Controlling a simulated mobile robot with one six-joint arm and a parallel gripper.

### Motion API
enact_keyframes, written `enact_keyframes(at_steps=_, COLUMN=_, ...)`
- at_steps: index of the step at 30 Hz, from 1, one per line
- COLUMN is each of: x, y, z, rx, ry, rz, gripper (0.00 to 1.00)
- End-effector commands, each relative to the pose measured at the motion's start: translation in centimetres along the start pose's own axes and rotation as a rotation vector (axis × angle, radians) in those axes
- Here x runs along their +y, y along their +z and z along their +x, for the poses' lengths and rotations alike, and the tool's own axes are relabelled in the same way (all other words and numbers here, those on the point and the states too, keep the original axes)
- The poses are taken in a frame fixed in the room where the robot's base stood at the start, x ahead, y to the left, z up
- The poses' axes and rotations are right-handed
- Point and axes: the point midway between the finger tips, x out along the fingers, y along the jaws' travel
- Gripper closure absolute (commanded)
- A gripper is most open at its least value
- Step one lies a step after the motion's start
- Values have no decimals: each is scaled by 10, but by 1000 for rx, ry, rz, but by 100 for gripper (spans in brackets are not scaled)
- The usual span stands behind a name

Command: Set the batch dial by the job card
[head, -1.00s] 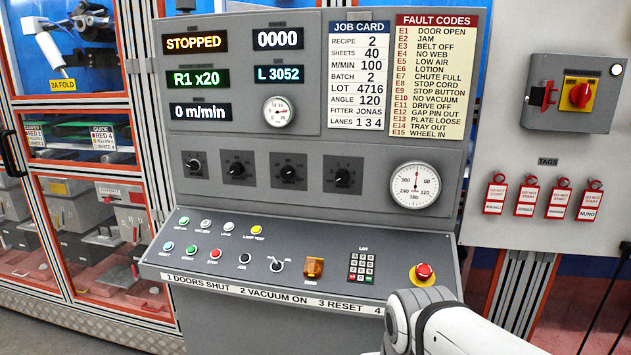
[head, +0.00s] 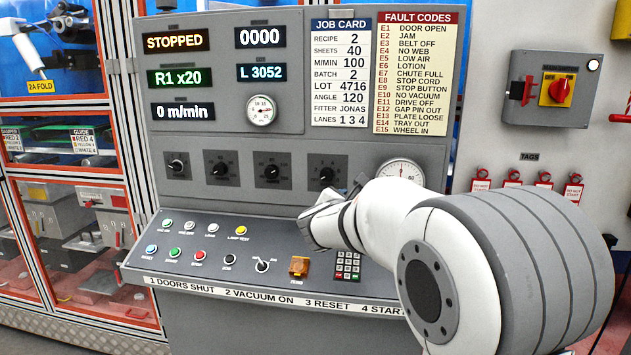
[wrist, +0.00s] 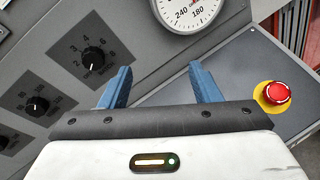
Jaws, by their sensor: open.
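The job card (head: 340,72) in the head view reads BATCH 2. The rightmost of the row's black dials (head: 327,176), beside the round gauge, is large in the wrist view (wrist: 93,60), left of my fingers. Its scale carries small numbers; its white pointer mark seems to be toward the lower left in the wrist view. In the head view my arm hides the fingers.
Other dials (head: 272,170) sit left in the same row. The round gauge (head: 402,172) is partly behind my arm. Buttons and a keypad (head: 347,264) are on the sloped desk below. A red stop button (wrist: 277,92) is at the right in the wrist view. Displays show STOPPED (head: 177,41).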

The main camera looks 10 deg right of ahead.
Motion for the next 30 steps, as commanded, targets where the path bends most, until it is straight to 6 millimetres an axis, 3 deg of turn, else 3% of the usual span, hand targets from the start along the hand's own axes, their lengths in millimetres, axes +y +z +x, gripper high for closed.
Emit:
enact_keyframes(at_steps=3, x=46, y=-11, z=15, rx=-53, ry=136, rz=-223, gripper=43)
enact_keyframes(at_steps=9, x=87, y=-22, z=22, rx=-112, ry=258, rz=-429, gripper=43)
enact_keyframes(at_steps=14, x=96, y=-22, z=34, rx=-124, ry=276, rz=-463, gripper=43)
enact_keyframes(at_steps=24, x=110, y=-18, z=84, rx=-124, ry=274, rz=-460, gripper=43)
enact_keyframes(at_steps=30, x=114, y=-18, z=97, rx=-124, ry=275, rz=-459, gripper=43)
